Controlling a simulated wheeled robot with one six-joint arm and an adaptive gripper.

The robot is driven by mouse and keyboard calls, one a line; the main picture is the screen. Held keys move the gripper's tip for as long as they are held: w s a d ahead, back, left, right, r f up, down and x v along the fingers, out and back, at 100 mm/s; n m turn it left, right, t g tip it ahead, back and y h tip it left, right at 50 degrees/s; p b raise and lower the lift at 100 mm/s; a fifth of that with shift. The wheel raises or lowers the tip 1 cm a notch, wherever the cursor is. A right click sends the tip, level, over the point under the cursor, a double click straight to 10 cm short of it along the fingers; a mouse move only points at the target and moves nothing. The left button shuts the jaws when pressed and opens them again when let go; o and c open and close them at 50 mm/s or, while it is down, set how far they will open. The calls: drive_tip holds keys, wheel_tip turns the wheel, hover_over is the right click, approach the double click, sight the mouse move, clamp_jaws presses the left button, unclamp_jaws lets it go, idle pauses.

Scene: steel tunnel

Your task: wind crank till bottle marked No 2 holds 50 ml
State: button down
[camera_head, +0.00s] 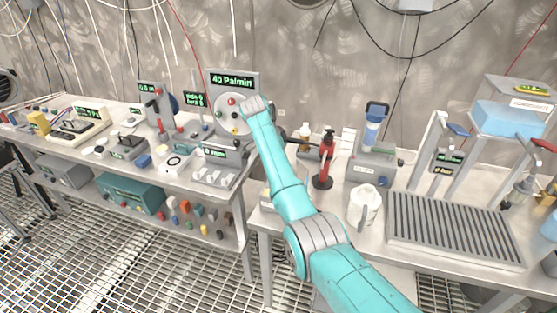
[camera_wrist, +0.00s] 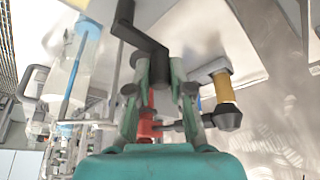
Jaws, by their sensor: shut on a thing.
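In the wrist view the fingers of my gripper (camera_wrist: 160,75) are closed around the end of a dark, bent crank (camera_wrist: 140,38). A red stand (camera_head: 325,165) with a black top is just right of my arm, and red also shows behind the fingers in the wrist view (camera_wrist: 146,122). A clear bottle with a blue end (camera_wrist: 72,75) is at the left of the wrist view. An amber bottle with a black part (camera_wrist: 224,92) is at the right. I cannot read No 2 or any liquid level.
A grey device with a blue-topped vessel (camera_head: 375,125) stands right of the red stand, with a white jug (camera_head: 364,205) in front. A ribbed grey tray (camera_head: 450,230) lies further right. The left table is crowded with instruments, including a panel reading 40 (camera_head: 232,100).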

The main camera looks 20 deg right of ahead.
drive_tip(key=shift+s+d+m+g+y, duration=0.1)
drive_tip(key=shift+s+d+m+g, duration=0.25)
drive_tip(key=shift+m, duration=0.8)
drive_tip(key=shift+s+d+m+g+y, duration=0.15)
drive_tip(key=shift+s+m+g, duration=0.3)
drive_tip(key=shift+m, duration=0.65)
drive_tip(key=shift+s+d+m+g+y, duration=0.1)
drive_tip(key=shift+s+d+m+g, duration=0.3)
drive_tip(key=shift+m, duration=0.75)
drive_tip(key=shift+w+a, duration=0.1)
drive_tip(key=c, duration=1)
unclamp_jaws()
drive_tip(key=shift+c, duration=0.2)
drive_tip(key=v, duration=1.2)
drive_tip(key=shift+w, duration=0.25)
drive_tip(key=shift+f, duration=0.1)
